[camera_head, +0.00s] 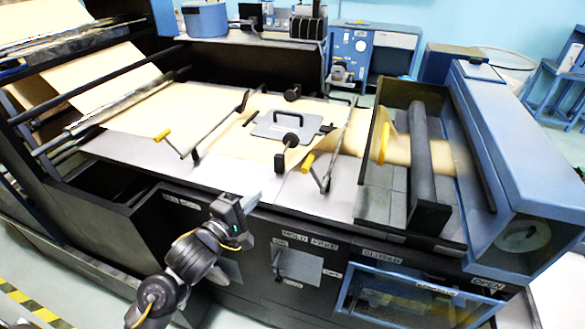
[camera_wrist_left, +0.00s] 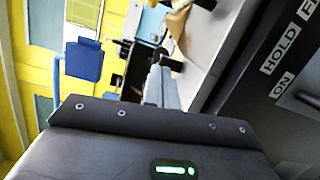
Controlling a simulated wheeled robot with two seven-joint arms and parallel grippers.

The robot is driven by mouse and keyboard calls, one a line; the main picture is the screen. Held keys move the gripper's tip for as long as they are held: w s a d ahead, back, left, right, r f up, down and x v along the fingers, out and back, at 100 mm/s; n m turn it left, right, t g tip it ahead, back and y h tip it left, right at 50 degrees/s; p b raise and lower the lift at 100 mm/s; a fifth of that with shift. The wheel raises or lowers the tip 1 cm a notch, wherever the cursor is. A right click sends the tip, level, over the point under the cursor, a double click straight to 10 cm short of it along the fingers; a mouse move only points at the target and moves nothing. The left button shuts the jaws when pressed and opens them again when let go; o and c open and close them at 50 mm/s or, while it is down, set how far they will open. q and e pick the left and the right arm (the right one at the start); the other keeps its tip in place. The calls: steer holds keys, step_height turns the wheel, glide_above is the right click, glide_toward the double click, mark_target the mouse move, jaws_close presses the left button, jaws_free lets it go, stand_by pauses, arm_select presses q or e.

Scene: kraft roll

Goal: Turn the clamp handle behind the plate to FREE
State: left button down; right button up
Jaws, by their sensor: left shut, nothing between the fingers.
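My left gripper (camera_head: 250,198) is shut and empty, held in front of the machine's front edge, left of and above the HOLD (camera_head: 295,236) and FREE (camera_head: 324,245) labels. Its closed fingers also show in the left wrist view (camera_wrist_left: 161,86). Below the labels, a grey plate (camera_head: 306,268) sits on the dark front panel, with a thin dark handle (camera_head: 277,262) at its left side. I cannot tell whether this is the clamp handle or which label it points to. The HOLD label (camera_wrist_left: 280,49) is at the right of the wrist view. My right gripper is not in view.
Brown paper (camera_head: 230,135) runs across the machine bed, under a grey plate with a black grip (camera_head: 287,124). Yellow-ended levers (camera_head: 162,135) stand along the bed. A blue-framed window (camera_head: 410,300) is right of the panel. The floor in front is partly clear.

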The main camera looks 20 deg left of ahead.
arm_select(q)
steer(key=w+d+r+p, duration=0.3)
steer(key=w+d+p, duration=0.1)
steer(key=w+d, duration=0.3)
steer(key=shift+p+x, duration=0.35)
steer(key=shift+x, duration=0.65)
steer(key=shift+a+n, duration=0.2)
steer(key=shift+n, duration=0.1)
steer(key=shift+w, duration=0.1)
